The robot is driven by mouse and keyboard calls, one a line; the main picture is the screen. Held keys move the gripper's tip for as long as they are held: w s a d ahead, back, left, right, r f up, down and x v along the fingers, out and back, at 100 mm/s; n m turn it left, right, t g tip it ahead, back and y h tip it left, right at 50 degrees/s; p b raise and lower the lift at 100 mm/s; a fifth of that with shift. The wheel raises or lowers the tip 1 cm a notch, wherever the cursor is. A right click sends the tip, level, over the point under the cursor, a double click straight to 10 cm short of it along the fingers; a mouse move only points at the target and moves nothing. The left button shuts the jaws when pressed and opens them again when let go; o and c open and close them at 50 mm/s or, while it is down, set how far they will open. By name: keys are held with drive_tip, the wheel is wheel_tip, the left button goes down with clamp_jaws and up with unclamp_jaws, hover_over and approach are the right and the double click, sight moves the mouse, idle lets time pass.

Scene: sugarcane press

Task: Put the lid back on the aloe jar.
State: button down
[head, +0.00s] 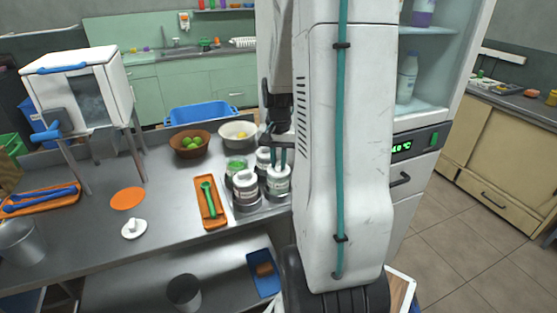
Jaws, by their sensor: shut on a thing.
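Several jars with white labels stand together on a metal tray (262,207) at the counter's right end. The labels are too small to read, so I cannot tell which is the aloe jar. The back-left jar (237,166) is open and shows green contents. I cannot tell whether that lid is seated. Another white knobbed lid (133,229) lies on the counter at the left.
The front-left jar (246,192) has a white lid on. An orange tray (211,204) with a green spoon (208,195) lies left of the jars. A brown bowl of limes (190,151) and a white bowl (238,141) stand behind. My arm hides the right side.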

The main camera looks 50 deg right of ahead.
drive_tip(key=c, duration=0.8)
unclamp_jaws()
drive_tip(key=shift+c, duration=0.2)
drive_tip(key=shift+r, duration=3.5)
clamp_jaws()
